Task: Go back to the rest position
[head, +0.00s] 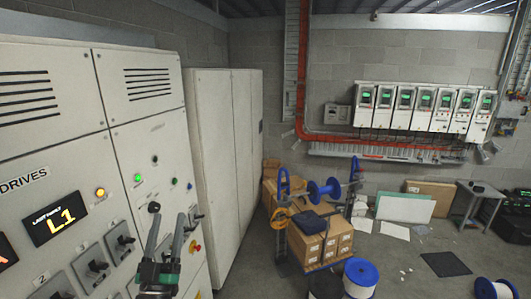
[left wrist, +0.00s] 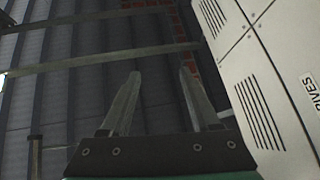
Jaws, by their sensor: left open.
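My left gripper (head: 166,237) points upward in the lower left of the head view, in front of the drives cabinet (head: 115,100). Its two fingers are apart with nothing between them. In the left wrist view the same gripper (left wrist: 157,85) is open and empty, with the ceiling beams behind it. The cabinet's vented upper front (left wrist: 255,90) shows at the right there. My right gripper is in neither view.
A cart with cardboard boxes (head: 310,245) and cable spools (head: 360,277) stands on the floor ahead. Several drive units (head: 405,105) hang on the back wall.

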